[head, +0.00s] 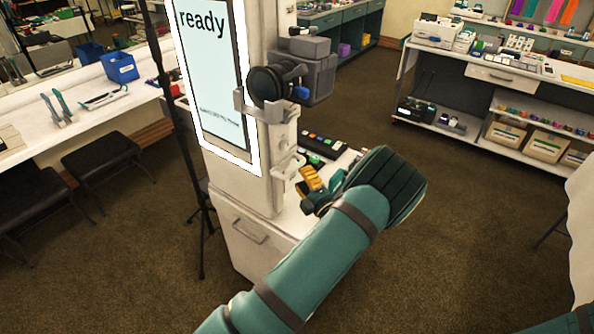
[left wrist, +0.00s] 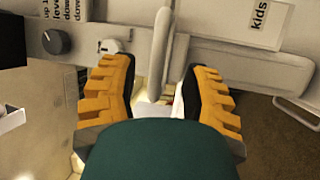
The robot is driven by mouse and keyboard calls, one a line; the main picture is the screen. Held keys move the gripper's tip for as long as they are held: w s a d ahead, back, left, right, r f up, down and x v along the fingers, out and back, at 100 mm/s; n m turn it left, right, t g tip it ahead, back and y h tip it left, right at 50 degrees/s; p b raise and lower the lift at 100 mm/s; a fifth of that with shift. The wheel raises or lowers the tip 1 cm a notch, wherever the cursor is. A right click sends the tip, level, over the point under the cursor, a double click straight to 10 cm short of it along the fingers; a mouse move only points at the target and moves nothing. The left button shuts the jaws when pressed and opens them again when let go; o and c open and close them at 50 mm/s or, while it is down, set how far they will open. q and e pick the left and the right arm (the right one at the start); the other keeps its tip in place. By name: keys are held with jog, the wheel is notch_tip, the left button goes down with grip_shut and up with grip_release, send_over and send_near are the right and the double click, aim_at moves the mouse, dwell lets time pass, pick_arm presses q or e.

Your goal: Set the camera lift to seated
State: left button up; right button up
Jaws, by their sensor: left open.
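The camera (head: 268,84), black and round, sits in a pale bracket (head: 262,112) on the side of a white kiosk column (head: 262,182). My left gripper (head: 312,190) is low beside the column, below the camera. In the left wrist view its yellow fingers (left wrist: 160,100) are open. A pale upright lever or handle (left wrist: 160,50) stands beyond and partly between the fingertips; I cannot tell if they touch it. A "kids" label (left wrist: 258,20) is on the panel at right. A dark knob (left wrist: 56,41) is at left beside a partly cut-off up, level, down label (left wrist: 66,8). No "seated" label shows.
The kiosk screen (head: 212,62) reads "ready". A white cabinet (head: 245,240) and a button panel (head: 324,146) stand by the column. A tripod leg (head: 203,240) is at left, with a counter and stools beyond. Carpet is open to the right, before shelves (head: 500,85).

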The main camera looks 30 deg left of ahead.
pick_arm(q)
jog(key=v, duration=0.7)
jog(key=shift+s, duration=0.15)
jog(key=s+a+f+n+g+h+b, duration=0.1)
jog(key=s+f+n+g+h+b, duration=0.1)
jog(key=s+f+n+g+h, duration=0.95)
jog(key=s+d+f+n+g+h+b, duration=0.1)
jog(key=s+d+f+n+h, duration=0.3)
jog(key=s+d+f+n, duration=0.4)
jog(key=s+d+f+n+h+b, duration=0.1)
jog(key=s+d+f+n+h, duration=0.2)
jog(key=s+d+n, duration=0.55)
jog(key=w+r+n+t+h, duration=0.1)
jog(key=w+n+t, duration=0.1)
jog(key=n, duration=0.6)
jog(key=w+d+r+n+t+h+b, duration=0.1)
jog(key=w+n+t+h, duration=0.1)
jog(key=w+n, duration=0.3)
jog(key=n+t, duration=0.1)
jog(key=n, duration=0.2)
jog(key=shift+w+d+r, duration=0.2)
jog(key=shift+w+d, duration=0.05)
jog(key=shift+w, duration=0.05)
